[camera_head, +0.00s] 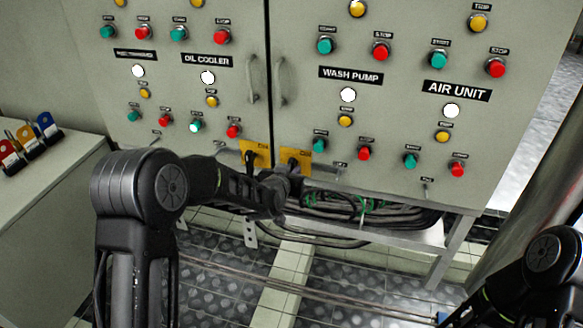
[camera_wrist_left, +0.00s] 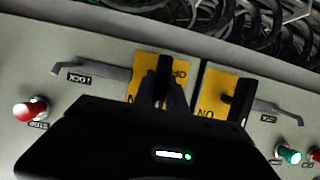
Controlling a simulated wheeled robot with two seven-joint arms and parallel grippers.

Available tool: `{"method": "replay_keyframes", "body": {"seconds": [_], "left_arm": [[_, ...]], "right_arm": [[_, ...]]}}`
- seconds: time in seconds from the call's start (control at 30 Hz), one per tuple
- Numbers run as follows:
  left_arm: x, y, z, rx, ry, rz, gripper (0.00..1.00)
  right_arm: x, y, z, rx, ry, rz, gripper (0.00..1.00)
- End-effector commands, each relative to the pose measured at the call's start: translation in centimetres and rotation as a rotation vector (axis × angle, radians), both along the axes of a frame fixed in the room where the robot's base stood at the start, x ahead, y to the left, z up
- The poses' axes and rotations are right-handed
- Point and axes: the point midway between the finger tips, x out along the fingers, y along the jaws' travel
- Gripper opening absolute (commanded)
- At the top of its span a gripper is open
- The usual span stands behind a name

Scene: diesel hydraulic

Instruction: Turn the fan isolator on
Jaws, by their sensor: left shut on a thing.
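Two yellow isolator plates with black rotary handles sit low on the cabinet, the left one (camera_head: 256,148) and the right one (camera_head: 304,166). No fan label is readable. My left gripper (camera_head: 292,172) is at the right plate. In the left wrist view, my left gripper (camera_wrist_left: 164,98) is shut on that isolator's black handle (camera_wrist_left: 165,66), which stands roughly upright in that picture. The fingers cover part of its plate. The neighbouring handle (camera_wrist_left: 241,98) is free, beside the gripper. My right arm shows at the lower right of the head view, but its gripper is out of view.
Buttons and lamps for OIL COOLER (camera_head: 206,61), WASH PUMP (camera_head: 350,75) and AIR UNIT (camera_head: 456,91) cover the doors. Door handles (camera_head: 252,80) stick out above the isolators. Cable bundles (camera_head: 370,212) run below. Coloured padlocks (camera_head: 27,139) sit at the left.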

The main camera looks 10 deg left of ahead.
Motion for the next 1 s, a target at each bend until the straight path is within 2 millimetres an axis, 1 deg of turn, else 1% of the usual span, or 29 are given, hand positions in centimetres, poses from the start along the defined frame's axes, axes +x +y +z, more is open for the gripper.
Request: {"method": "replay_keyframes", "body": {"seconds": [0.13,0.5,0.53,0.7,0.8,1.0], "left_arm": [[-0.04,-0.01,-0.1,0.026,0.001,-0.001,0.0],[-0.05,0.03,-0.21,0.031,0.001,-0.001,0.0],[-0.05,0.03,-0.22,0.031,0.001,-0.001,0.17],[-0.04,0.02,-0.17,0.03,0.0,-0.001,0.31],[-0.02,0.01,-0.13,0.03,0.0,-0.001,0.38],[-0.02,0.0,-0.08,0.029,-0.001,0.0,0.38]], "right_arm": [[-0.06,-0.02,0.28,0.0,0.002,0.001,0.0],[-0.06,-0.02,0.26,0.0,0.002,0.001,0.0],[-0.06,-0.02,0.26,0.0,0.001,0.0,0.0],[-0.06,-0.01,0.27,0.0,0.001,0.0,0.0],[-0.06,-0.02,0.28,0.0,0.001,0.0,0.0],[-0.05,-0.02,0.29,0.0,0.001,0.0,0.0]]}}
